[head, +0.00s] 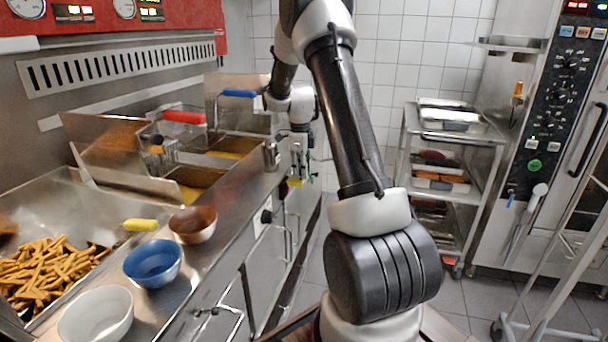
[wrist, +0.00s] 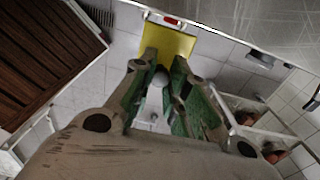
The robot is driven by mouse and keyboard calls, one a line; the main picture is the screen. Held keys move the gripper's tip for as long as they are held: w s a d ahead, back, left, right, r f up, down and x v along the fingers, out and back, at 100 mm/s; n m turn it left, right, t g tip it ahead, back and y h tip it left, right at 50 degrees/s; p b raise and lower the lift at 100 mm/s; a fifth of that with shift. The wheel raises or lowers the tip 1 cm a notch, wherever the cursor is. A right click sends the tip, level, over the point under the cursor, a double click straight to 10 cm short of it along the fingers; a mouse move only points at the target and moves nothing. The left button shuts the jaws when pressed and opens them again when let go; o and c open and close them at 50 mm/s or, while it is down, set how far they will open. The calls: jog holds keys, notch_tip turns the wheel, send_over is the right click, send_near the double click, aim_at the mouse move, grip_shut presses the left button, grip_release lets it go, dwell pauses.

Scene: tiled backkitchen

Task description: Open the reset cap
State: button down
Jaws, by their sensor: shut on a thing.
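The reset cap appears to be the yellow flat piece (wrist: 185,42) at the fingertips in the wrist view. It also shows as a small yellow patch (head: 295,183) below the gripper in the head view, at the front of the fryer counter. My gripper (wrist: 165,62), with green-sided fingers, is shut on the near edge of this yellow piece. In the head view, my gripper (head: 299,172) points down beside the counter front. A small red spot (wrist: 170,20) shows just beyond the yellow piece. The fingers hide part of the cap, and its hinge is not clear.
The steel counter (head: 225,205) runs along the left with fryer baskets, a copper bowl (head: 193,224), a blue bowl (head: 153,263) and a white bowl (head: 97,314). A shelf trolley (head: 452,180) stands at right. Tiled floor lies between. A brown slatted surface (wrist: 42,45) shows in the wrist view.

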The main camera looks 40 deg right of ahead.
jog(key=shift+w+a+r+g+h, duration=0.2)
jog(key=shift+w+r+g+h, duration=0.1)
jog(key=shift+g+h, duration=0.25)
jog(key=c, duration=1.3)
grip_release()
jog(key=shift+c, duration=0.2)
jog(key=shift+r, duration=0.1)
notch_tip(320, 180, up, 12)
jog(key=w+a, duration=0.1)
jog(key=shift+w+a, duration=0.15)
jog(key=shift+w, duration=0.15)
jog(key=shift+f, duration=0.2)
